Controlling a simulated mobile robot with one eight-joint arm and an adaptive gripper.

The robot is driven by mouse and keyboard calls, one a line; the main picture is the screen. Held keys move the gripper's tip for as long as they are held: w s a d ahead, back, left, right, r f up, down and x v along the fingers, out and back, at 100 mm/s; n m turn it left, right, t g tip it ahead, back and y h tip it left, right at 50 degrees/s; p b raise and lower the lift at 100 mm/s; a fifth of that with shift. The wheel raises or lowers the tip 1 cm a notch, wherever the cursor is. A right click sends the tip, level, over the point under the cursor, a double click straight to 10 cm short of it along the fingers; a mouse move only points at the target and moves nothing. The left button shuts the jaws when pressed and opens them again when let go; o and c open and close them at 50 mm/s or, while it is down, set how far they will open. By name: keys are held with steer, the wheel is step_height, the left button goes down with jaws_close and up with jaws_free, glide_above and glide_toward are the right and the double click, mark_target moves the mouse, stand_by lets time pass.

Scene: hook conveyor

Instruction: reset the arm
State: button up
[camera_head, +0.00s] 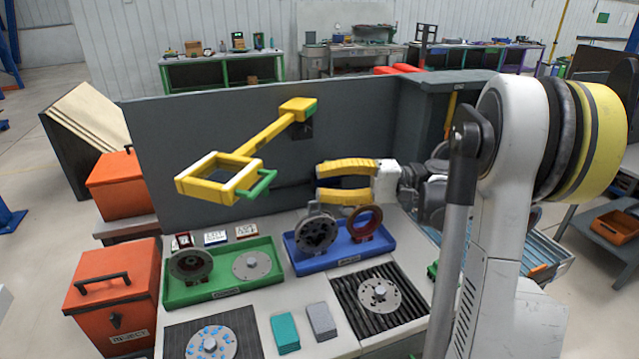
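My gripper (321,183) has two yellow fingers and points left from a white wrist. It hovers above and behind the blue tray (352,258), in front of the grey back panel (225,137). The fingers are spread apart one above the other, with no held object visible between them. My white arm fills the right side of the view. A yellow square frame (222,178) with a green handle (259,186) is on a yellow bar fixed to the panel, left of my gripper and apart from it.
The blue tray holds a dark flanged part (316,232) and a reddish ring (366,222). A green tray (222,291) holds round metal parts. A teal block (285,333) and grey block (321,321) lie in front. Orange bins (112,297) stand left. Space directly left of my gripper is clear.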

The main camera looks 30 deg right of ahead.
steer(key=s+a+f+g+h+b, duration=0.1)
steer(key=s+a+f+h+b, duration=0.15)
steer(key=a+f+h, duration=0.35)
steer(key=s+a+f+g+h+b, duration=0.1)
steer(key=s+a+f+h+b, duration=0.15)
steer(key=a, duration=0.65)
steer(key=s+d+f+n+t+h+b, duration=0.1)
steer(key=s+f+n+h, duration=0.4)
steer(key=s, duration=0.7)
steer(key=shift+d+f+h+b, duration=0.65)
steer(key=shift+f+h+b, duration=0.6)
steer(key=shift+f, duration=1)
